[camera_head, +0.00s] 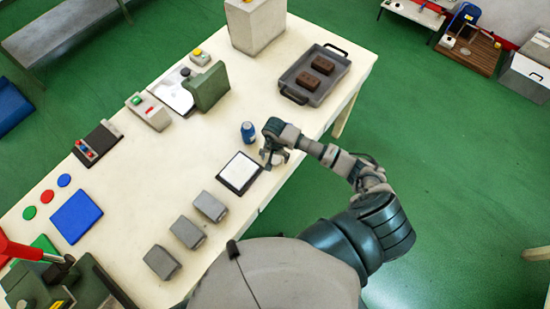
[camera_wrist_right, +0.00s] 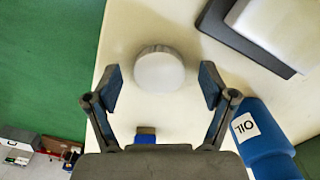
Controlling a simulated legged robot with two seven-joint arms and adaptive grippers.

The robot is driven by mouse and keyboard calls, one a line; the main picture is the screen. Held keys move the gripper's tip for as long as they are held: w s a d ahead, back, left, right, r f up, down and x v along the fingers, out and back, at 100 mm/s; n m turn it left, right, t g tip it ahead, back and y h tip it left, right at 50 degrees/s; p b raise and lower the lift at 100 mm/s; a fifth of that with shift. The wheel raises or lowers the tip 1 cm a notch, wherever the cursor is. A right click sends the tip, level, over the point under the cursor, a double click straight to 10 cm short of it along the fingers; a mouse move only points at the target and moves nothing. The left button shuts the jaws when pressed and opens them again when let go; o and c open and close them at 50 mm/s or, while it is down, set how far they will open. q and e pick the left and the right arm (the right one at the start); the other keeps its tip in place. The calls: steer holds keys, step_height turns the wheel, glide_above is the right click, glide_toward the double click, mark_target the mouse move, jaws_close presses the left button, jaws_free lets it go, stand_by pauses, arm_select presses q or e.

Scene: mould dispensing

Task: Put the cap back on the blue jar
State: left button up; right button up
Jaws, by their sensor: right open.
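The blue jar (camera_head: 248,132) stands upright on the cream table, just left of my right gripper (camera_head: 273,158) in the head view. In the right wrist view the jar (camera_wrist_right: 268,150) is at the lower right, with a white label reading "OIL". A round, pale cap (camera_wrist_right: 159,69) lies flat on the table in that view. My right gripper (camera_wrist_right: 157,88) is open above the table, with the cap between and slightly beyond its fingertips. The fingers look clear of the cap. The gripper largely hides the cap in the head view. My left gripper is in neither view.
A black-framed white pad (camera_head: 240,172) lies beside the gripper. Several grey blocks (camera_head: 188,232) stand along the near edge. A grey tray (camera_head: 302,89) with two brown bars is at the far right. A small blue item (camera_wrist_right: 145,134), not clear, shows near the gripper base.

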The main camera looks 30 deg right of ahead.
mark_target(275, 158)
steer(key=shift+a, duration=0.2)
steer(key=shift+r, duration=0.1)
steer(key=shift+c, duration=1.3)
steer(key=shift+d, duration=0.15)
steer(key=c, duration=0.5)
steer(key=shift+d, duration=0.25)
steer(key=shift+c, duration=0.2)
steer(key=shift+w+a+r, duration=0.1)
steer(key=shift+a+r, duration=0.05)
steer(key=shift+r, duration=0.4)
step_height(275, 158, up, 2)
steer(key=shift+r+b, duration=0.1)
steer(key=shift+b, duration=0.35)
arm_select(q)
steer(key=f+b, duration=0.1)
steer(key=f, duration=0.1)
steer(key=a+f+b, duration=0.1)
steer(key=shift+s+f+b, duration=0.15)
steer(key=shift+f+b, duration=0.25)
arm_select(e)
steer(key=s+a+r, duration=0.1)
steer(key=s+a, duration=0.1)
steer(key=s, duration=1.4)
steer(key=shift+r, duration=0.3)
